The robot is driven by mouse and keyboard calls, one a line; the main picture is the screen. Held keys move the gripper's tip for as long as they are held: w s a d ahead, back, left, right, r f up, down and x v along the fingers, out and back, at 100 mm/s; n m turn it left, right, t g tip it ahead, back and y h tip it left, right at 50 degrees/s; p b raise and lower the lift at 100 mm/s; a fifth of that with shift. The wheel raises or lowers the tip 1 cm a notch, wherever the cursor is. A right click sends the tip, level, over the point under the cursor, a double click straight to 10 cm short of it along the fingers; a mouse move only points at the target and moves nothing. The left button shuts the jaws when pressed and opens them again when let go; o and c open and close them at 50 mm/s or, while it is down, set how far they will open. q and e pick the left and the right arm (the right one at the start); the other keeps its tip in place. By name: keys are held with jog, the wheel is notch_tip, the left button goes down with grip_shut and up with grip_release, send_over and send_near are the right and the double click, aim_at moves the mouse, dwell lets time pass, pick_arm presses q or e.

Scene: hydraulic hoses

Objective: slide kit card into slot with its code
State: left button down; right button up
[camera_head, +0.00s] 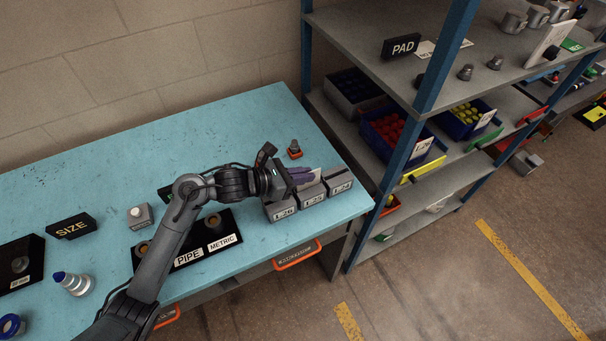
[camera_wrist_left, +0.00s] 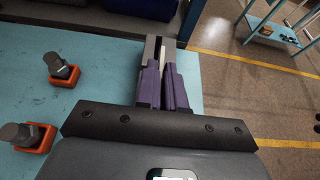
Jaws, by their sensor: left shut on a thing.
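The kit card (camera_head: 312,175) shows as a pale edge at my left fingertips; its code cannot be read. My left gripper (camera_head: 301,177), with purple fingers, is shut on it above the row of grey slot blocks. The blocks stand at the table's right end, labelled as 1.26 (camera_head: 284,211), 1.25 (camera_head: 313,197) and 1.24 (camera_head: 341,187). The card is over or close behind the middle block; I cannot tell whether it has entered a slot. In the left wrist view the gripper (camera_wrist_left: 162,75) points at the grey blocks, with a white strip between the fingers. My right gripper is not in view.
An orange-based fitting (camera_head: 294,149) stands behind the blocks; two show in the left wrist view. A black PIPE METRIC board (camera_head: 190,257) and SIZE sign (camera_head: 72,227) lie left. A shelf with a blue upright (camera_head: 400,150) and bins of red and yellow parts stands close right.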

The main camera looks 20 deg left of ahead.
pick_arm(q)
jog(key=shift+f+b, duration=0.15)
jog(key=shift+b, duration=0.15)
jog(key=c, duration=1.2)
grip_release()
jog(key=shift+c, duration=0.2)
jog(key=shift+r+p, duration=0.4)
jog(key=shift+p, duration=0.1)
jog(key=v, duration=1.2)
